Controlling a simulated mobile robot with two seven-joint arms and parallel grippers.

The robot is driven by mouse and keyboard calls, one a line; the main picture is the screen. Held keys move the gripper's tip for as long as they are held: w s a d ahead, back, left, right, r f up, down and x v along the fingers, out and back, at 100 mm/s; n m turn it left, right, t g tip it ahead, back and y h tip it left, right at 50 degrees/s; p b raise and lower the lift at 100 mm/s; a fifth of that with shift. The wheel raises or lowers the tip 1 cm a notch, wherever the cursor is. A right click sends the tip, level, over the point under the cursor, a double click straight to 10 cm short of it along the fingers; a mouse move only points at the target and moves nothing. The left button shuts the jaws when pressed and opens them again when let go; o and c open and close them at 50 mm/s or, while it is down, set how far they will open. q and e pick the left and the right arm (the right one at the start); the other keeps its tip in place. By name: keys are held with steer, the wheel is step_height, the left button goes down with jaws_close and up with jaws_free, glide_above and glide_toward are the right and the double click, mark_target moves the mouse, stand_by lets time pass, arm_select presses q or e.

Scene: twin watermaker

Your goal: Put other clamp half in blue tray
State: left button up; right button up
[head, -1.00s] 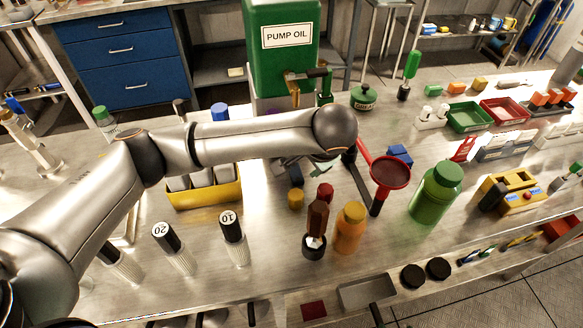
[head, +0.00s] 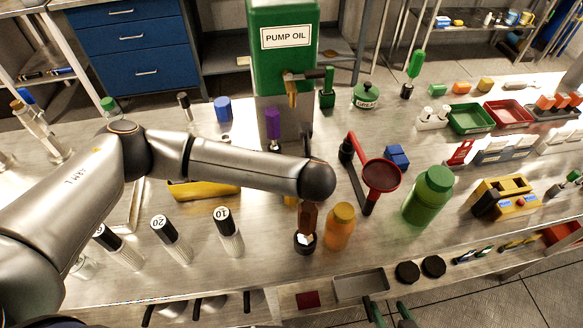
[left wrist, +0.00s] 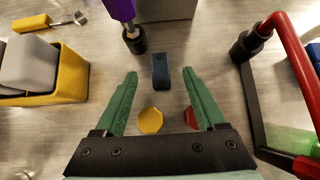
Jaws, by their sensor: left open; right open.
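A small dark blue-black block (left wrist: 160,71), possibly the clamp half, lies on the bench in the left wrist view. My left gripper (left wrist: 160,76) is open with green fingers; the block sits between and just beyond its fingertips, apart from both. In the head view my left arm hides this gripper and the block. My right gripper (head: 389,311) is open and empty at the bottom edge of the head view, in front of the bench. I cannot make out a blue tray for certain; a small blue object (head: 397,156) stands behind the red funnel.
A purple-handled tool (left wrist: 125,20) stands just beyond the block. A yellow cap (left wrist: 150,121) and a red cap lie near the left fingers. A red-and-black frame (left wrist: 262,60) is to the right, a yellow bin (left wrist: 70,92) to the left. An orange bottle (head: 340,227) stands near the front.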

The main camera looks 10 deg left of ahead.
arm_select(q)
steer(key=shift+x, duration=3.5)
jaws_close()
